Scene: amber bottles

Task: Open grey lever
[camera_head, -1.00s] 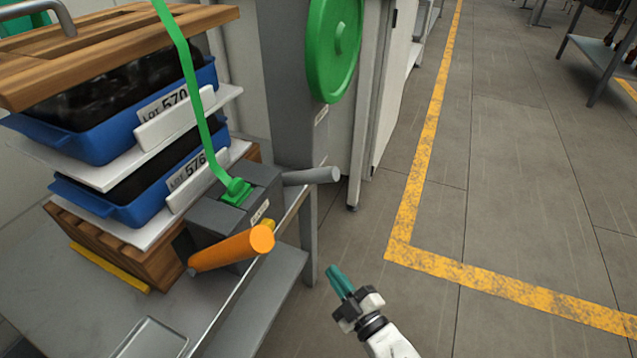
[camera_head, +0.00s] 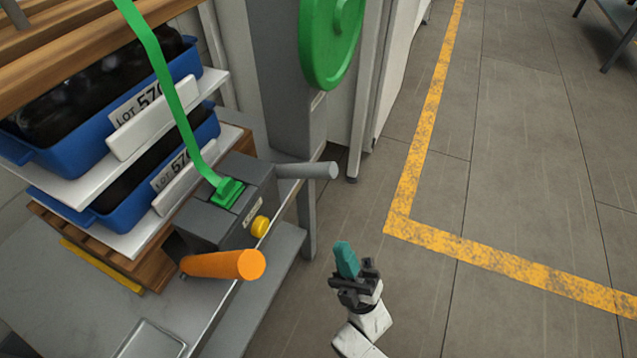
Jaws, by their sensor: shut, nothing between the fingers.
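The grey lever (camera_head: 308,170) is a short round bar that sticks out to the right from the far side of a dark grey box (camera_head: 215,205). An orange handle (camera_head: 222,265) sticks out from the near side of the same box. A small yellow knob (camera_head: 260,226) sits on its front face, beside a small label. My gripper (camera_head: 345,260), with teal fingers, is shut and empty. In the picture it is below and to the right of the grey lever, over the floor and apart from it.
A green strap (camera_head: 170,95) runs down to a green buckle on the box. Blue trays (camera_head: 60,135) of dark bottles are stacked at the left. A green wheel (camera_head: 330,40) stands behind. The steel table's edge is left of my gripper; floor (camera_head: 520,170) at the right is clear.

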